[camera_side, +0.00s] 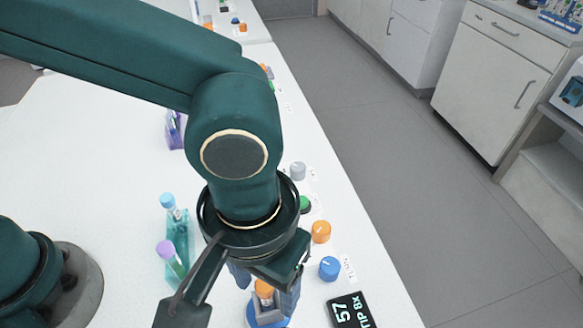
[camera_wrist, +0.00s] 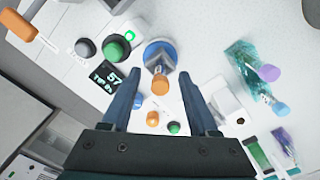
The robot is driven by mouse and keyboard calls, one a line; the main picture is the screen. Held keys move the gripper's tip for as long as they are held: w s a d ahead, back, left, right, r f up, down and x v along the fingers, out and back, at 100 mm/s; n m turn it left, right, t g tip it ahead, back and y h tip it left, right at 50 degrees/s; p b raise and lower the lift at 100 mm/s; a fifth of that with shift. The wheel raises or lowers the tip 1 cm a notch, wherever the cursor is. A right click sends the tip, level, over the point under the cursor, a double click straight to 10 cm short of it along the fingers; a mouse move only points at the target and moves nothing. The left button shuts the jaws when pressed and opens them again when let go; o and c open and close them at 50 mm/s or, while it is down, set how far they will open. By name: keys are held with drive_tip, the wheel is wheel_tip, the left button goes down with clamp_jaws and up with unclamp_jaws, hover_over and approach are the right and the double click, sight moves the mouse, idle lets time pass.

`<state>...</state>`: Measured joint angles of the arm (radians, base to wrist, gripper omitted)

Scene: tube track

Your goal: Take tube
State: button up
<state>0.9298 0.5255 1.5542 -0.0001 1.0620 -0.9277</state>
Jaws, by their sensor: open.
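A tube with an orange cap (camera_side: 264,289) stands in a small holder with a round blue base (camera_side: 254,319), low in the side view. The orange cap also shows in the wrist view (camera_wrist: 160,85), above the blue base (camera_wrist: 153,48). My gripper (camera_side: 265,284) is open, with its blue fingers on either side of the orange cap. In the wrist view my gripper (camera_wrist: 157,80) shows a gap between each finger and the cap. Most of the tube's body is hidden below the cap.
A teal rack (camera_side: 178,232) left of my gripper holds a blue-capped tube (camera_side: 168,202) and a purple-capped tube (camera_side: 166,250). Orange (camera_side: 320,231) and blue (camera_side: 329,268) knobs and a black display (camera_side: 350,312) lie to the right. The white bench (camera_side: 110,150) is clear at left.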

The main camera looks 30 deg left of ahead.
drive_tip(key=shift+f, duration=0.15)
clamp_jaws()
wheel_tip(320, 180, up, 4)
drive_tip(key=shift+r, duration=0.1)
drive_tip(key=w+a+r, duration=0.5)
drive_tip(key=a+r, duration=0.1)
drive_tip(key=a, duration=0.4)
drive_tip(key=shift+w+r, duration=0.4)
drive_tip(key=shift+a, duration=0.1)
